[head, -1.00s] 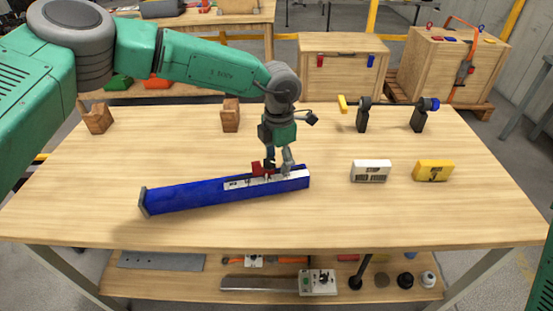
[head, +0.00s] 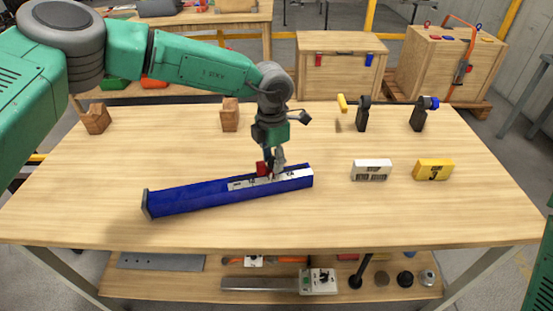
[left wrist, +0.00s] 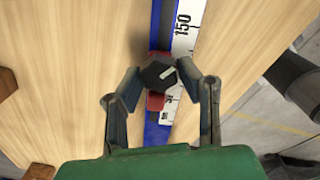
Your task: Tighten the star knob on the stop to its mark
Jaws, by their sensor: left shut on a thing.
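A long blue rail (head: 200,196) lies at a slant on the table, with a white scale (head: 296,175) along its top. A red stop (head: 262,169) sits on the rail towards its right end. In the left wrist view the dark star knob (left wrist: 158,74) sits on the red stop (left wrist: 155,101), beside the scale (left wrist: 183,45). A small pale mark shows on the knob. My left gripper (head: 271,172) reaches down from above and is shut on the knob, a fingertip at each side. It also shows in the left wrist view (left wrist: 159,80). My right gripper is not in view.
On the wooden table (head: 120,170), a white block (head: 371,170) and a yellow block (head: 433,170) lie right of the rail. Two wooden blocks (head: 230,115) and two black stands (head: 363,115) stand behind. The front of the table is clear.

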